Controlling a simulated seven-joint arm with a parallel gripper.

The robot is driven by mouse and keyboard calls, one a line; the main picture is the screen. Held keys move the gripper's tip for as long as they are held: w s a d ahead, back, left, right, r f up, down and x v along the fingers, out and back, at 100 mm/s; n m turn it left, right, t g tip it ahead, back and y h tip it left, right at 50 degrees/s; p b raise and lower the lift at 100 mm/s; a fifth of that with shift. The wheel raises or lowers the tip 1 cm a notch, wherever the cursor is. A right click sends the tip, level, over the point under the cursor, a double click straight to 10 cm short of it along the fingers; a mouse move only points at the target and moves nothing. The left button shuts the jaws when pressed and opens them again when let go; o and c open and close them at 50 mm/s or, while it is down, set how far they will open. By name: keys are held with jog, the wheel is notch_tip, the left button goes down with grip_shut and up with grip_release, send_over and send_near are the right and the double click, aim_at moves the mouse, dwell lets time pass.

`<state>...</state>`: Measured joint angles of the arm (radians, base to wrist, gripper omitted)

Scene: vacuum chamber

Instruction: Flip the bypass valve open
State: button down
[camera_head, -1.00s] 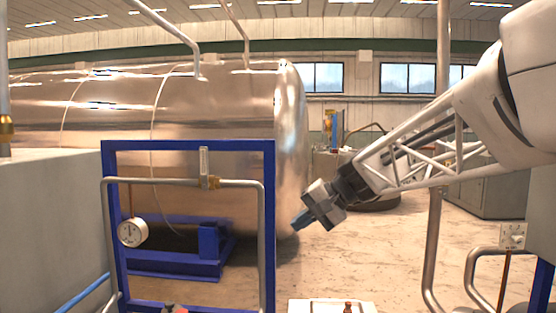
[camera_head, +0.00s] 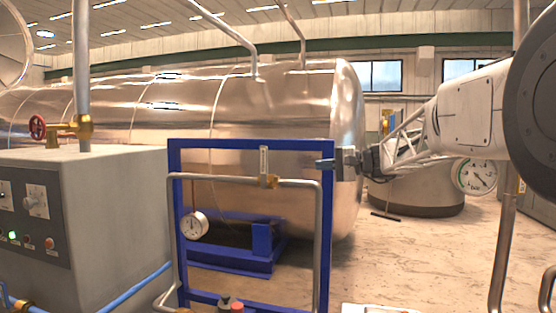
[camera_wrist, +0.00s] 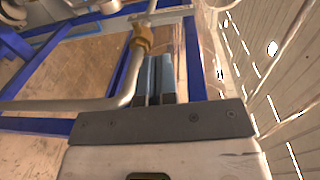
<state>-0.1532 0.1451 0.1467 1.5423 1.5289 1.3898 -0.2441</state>
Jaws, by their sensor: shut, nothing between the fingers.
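A brass valve body (camera_head: 268,181) sits on the grey pipe loop of the blue frame. A pale, flat lever (camera_head: 264,160) stands upright on it. No label shows to confirm that it is the bypass valve. In the wrist view the brass valve (camera_wrist: 141,40) is just beyond the fingertips, slightly left. My gripper (camera_head: 318,163) is at the top right of the blue frame, to the right of the lever. Its blue fingers (camera_wrist: 156,60) are shut and empty. They look apart from the valve.
The blue frame (camera_head: 325,240) and its pipe (camera_head: 318,215) are close to my gripper. A gauge (camera_head: 194,225) hangs on the left. A grey cabinet (camera_head: 110,210) with a red handwheel (camera_head: 38,127) stands at far left. A large shiny tank (camera_head: 300,110) is behind.

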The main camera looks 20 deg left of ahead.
aim_at(267, 156)
jog(key=w, duration=0.1)
jog(key=w+a+r+y, duration=0.1)
jog(key=shift+w+a, duration=0.15)
jog(key=shift+w, duration=0.15)
jog(key=shift+a, duration=0.1)
jog(key=a, duration=1.3)
jog(key=shift+a, duration=0.4)
jog(key=shift+a+r, duration=0.1)
jog(key=shift+r, duration=0.05)
dwell(0.3)
jog(key=shift+a+r+h, duration=0.25)
jog(key=shift+a+h, duration=0.7)
jog(key=shift+h, duration=0.35)
jog(key=a+f+h, duration=0.6)
jog(key=a+h, duration=0.4)
jog(key=h, duration=0.2)
jog(key=shift+a+h, duration=0.25)
jog(key=shift+h, duration=0.15)
